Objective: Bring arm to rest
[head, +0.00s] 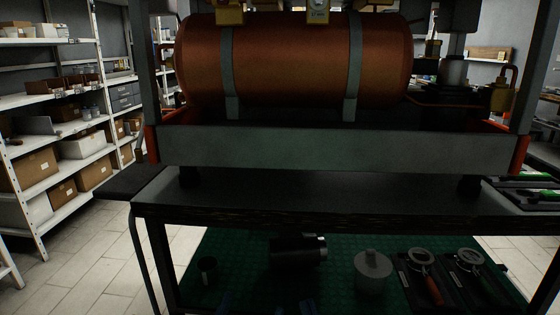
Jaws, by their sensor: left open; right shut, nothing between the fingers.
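Neither of my grippers can be made out in the head view, and no arm of mine is clearly seen. A copper-coloured boiler tank (290,65) with two grey straps lies horizontally in a metal frame (320,147). The frame stands on a dark workbench (320,195) in front of me.
Below, a green mat (215,248) holds a dark cylinder (298,252), a pale round part (372,270), a small dark cup (207,268) and two portafilters (425,272). Small blue items at the bottom edge are unclear. Shelves with boxes (36,168) stand left; tiled floor (90,245) is clear.

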